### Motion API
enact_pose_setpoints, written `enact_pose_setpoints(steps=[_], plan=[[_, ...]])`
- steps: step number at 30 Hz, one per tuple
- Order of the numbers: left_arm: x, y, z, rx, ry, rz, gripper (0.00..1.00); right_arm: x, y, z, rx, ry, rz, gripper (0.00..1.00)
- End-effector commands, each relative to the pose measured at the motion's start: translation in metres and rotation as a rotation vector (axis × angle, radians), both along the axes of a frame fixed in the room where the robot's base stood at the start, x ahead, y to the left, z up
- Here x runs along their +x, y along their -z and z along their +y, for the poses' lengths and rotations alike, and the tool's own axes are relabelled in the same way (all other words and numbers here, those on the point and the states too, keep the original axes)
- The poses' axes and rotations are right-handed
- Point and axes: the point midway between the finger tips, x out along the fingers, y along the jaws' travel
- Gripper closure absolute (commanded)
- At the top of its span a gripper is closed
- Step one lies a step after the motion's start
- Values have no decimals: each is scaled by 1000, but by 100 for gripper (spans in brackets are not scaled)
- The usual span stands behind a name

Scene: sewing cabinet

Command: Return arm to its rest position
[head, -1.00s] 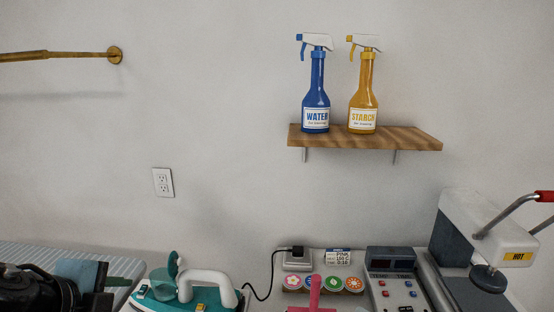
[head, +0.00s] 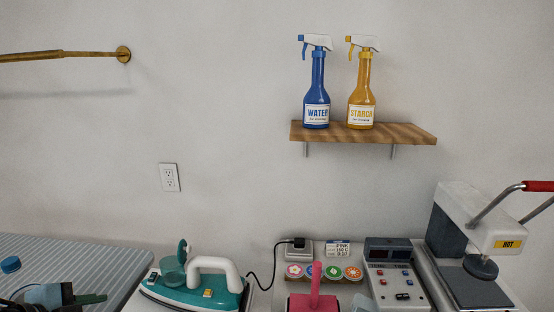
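My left arm and gripper (head: 68,294) show at the bottom left, over the ironing board (head: 90,262). They are dark, with a grey-blue block beside the black part and a dark green piece pointing right. The bottom edge cuts most of the gripper off, so I cannot tell whether it is open or shut, or whether the green piece is held. My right gripper is not clearly in view.
A teal iron (head: 200,290) stands right of the board. A row of round coloured patches (head: 323,272), a control box (head: 393,280) and a heat press (head: 470,235) follow rightward. A wall shelf (head: 360,133) holds blue (head: 316,100) and yellow (head: 361,100) spray bottles.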

Motion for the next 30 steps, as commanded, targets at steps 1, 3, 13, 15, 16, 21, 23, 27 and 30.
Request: enact_pose_setpoints(steps=[1, 3, 13, 15, 16, 21, 23, 27, 30], plan=[[-2, 13, 8, -44, -31, 5, 62, -1, 1, 0, 0, 1, 3, 64], [-5, 29, 18, -90, -66, 8, 62, -2, 1, 0, 1, 0, 4, 64], [-39, 121, 49, -283, -244, 43, 62, -2, 1, 2, 5, 4, 5, 64], [-50, 142, 52, -320, -283, 52, 62, -2, 1, 2, 5, 5, 5, 64], [-55, 152, 52, -336, -300, 58, 62, -2, 1, 2, 6, 6, 5, 64], [-88, 204, 46, -420, -398, 93, 62, -2, 1, 3, 8, 8, 6, 64], [-101, 222, 40, -447, -432, 106, 62, -2, 1, 3, 8, 8, 6, 64], [-132, 262, 21, -511, -512, 141, 62, -2, 1, 3, 8, 7, 6, 64], [-155, 287, 2, -553, -568, 167, 62, -2, 1, 3, 8, 7, 6, 64]])
